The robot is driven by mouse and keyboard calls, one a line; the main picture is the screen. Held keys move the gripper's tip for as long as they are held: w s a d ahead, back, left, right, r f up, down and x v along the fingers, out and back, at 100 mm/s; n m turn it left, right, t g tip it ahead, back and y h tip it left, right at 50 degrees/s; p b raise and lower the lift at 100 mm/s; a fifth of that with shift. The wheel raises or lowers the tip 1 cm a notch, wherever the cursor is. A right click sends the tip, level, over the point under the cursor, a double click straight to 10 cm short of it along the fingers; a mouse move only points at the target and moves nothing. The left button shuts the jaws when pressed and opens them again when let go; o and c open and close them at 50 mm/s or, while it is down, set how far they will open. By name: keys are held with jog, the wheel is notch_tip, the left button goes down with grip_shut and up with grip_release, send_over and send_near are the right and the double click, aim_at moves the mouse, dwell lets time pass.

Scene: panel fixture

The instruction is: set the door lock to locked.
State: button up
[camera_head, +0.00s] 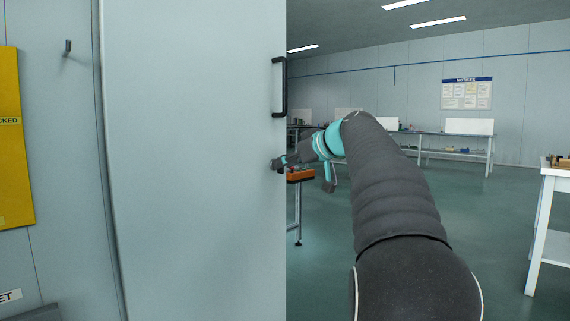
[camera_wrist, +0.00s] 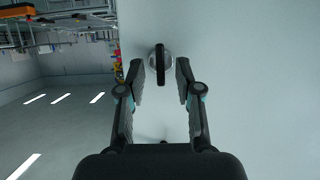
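The grey door (camera_head: 195,160) fills the left half of the head view, and its pale face also shows in the wrist view (camera_wrist: 255,90). The door lock (camera_wrist: 160,62) is a round silver disc with a dark bar across it. The bar stands upright in the wrist view. My gripper (camera_wrist: 159,68) is open, with one finger on each side of the lock and a gap to the bar on both sides. In the head view my gripper (camera_head: 279,163) is at the door's right edge, below the handle. The lock cannot be made out clearly there.
A black pull handle (camera_head: 279,87) sticks out near the door's edge above my gripper. A yellow panel (camera_head: 14,140) and a hook (camera_head: 68,46) are on the wall at left. A white table (camera_head: 556,180) stands at far right. Open floor lies right of the door.

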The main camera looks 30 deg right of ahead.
jog(key=shift+w+a+f, duration=0.2)
jog(key=shift+w, duration=0.3)
grip_shut()
jog(key=shift+d, duration=0.1)
